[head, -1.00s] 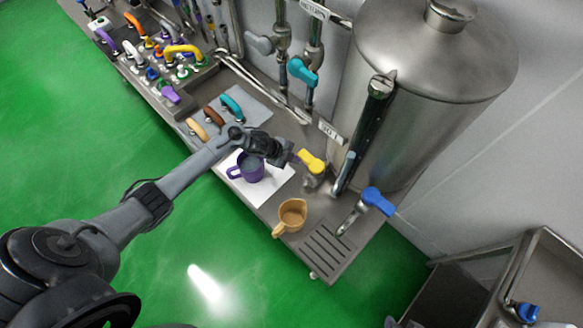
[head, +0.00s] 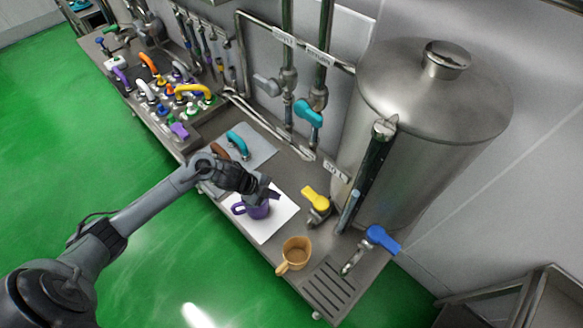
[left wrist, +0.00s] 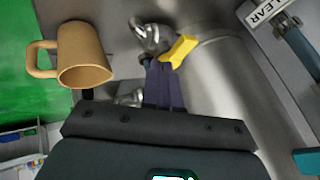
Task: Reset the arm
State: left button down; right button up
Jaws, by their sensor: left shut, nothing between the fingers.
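My left arm comes in from the left in the head view. Its gripper (head: 270,194) is above a purple mug (head: 246,210) on a white sheet (head: 272,225) and partly covers it. In the left wrist view, the two dark fingers (left wrist: 165,88) are together with nothing held. Beyond their tips is a valve with a yellow handle (left wrist: 180,50). My right gripper is not in view.
A tan mug (head: 296,252) stands near a drain grate (head: 330,288). The yellow-handled valve (head: 315,199), a blue-handled valve (head: 381,239) and a large steel tank (head: 435,105) are to the right. Coloured handles (head: 193,91) crowd the far left counter. Open green floor (head: 130,260) lies in front.

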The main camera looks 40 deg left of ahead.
pick_arm(q)
jog(key=s+d+f+g+h+p, duration=0.15)
jog(key=s+d+f, duration=0.25)
jog(key=s+d, duration=0.45)
jog(key=s+d+r+n+t+p, duration=0.2)
jog(key=s+d+r+n, duration=0.25)
jog(key=d, duration=0.45)
jog(key=s+a+r+n+g+y, duration=0.1)
jog(key=s+a+r+n+y, duration=0.2)
jog(key=r+n, duration=0.2)
jog(key=s+a+r+n+g+y+p, duration=0.1)
jog(key=s+a+r+n+y, duration=0.2)
jog(key=s+a+r+n, duration=0.1)
notch_tip(320, 180, up, 3)
jog(key=shift+f+n, duration=0.2)
jog(key=shift+n, duration=0.55)
jog(key=shift+d+g, duration=0.1)
jog(key=shift+g, duration=0.15)
